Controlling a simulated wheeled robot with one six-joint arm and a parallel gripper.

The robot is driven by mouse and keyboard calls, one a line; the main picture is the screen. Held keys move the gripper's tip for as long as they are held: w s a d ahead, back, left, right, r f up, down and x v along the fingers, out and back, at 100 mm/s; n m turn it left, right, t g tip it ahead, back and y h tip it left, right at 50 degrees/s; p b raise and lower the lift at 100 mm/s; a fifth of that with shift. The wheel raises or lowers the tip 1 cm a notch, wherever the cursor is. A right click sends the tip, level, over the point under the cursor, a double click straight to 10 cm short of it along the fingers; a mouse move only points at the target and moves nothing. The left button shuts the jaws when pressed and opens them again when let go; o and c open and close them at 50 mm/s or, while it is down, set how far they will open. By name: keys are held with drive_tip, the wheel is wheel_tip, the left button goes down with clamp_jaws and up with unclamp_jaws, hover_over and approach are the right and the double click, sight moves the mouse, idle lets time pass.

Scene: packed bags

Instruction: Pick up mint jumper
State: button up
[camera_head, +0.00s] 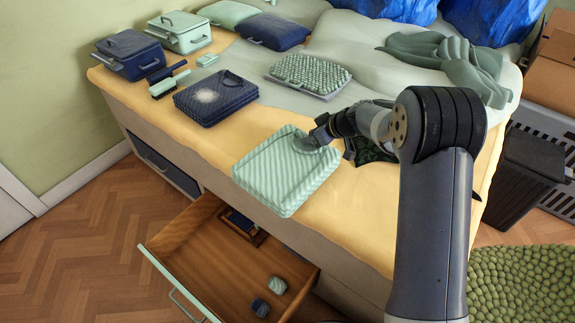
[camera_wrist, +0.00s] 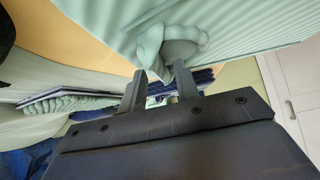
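The mint jumper (camera_head: 285,172) is a folded, ribbed pale-green pile at the front edge of the bed. Its corner nearest my arm has a raised, rounded lump (camera_wrist: 172,45). My gripper (camera_head: 308,143) is at that corner. In the wrist view, the ribbed jumper (camera_wrist: 95,22) fills the top. My two fingers (camera_wrist: 160,68) stand apart there, with a clear gap between them and their tips at the lump. I cannot tell whether they touch it. The fingertips are partly hidden in the head view.
A navy folded pile (camera_head: 215,97), brushes (camera_head: 168,82), a bumpy green item (camera_head: 308,74) and lidded boxes (camera_head: 130,54) are farther back on the bed. A dark green item lies partly behind my arm. An open drawer (camera_head: 215,262) juts out below the front edge.

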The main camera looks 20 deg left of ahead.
clamp_jaws()
drive_tip(key=shift+r, duration=0.15)
idle(0.4)
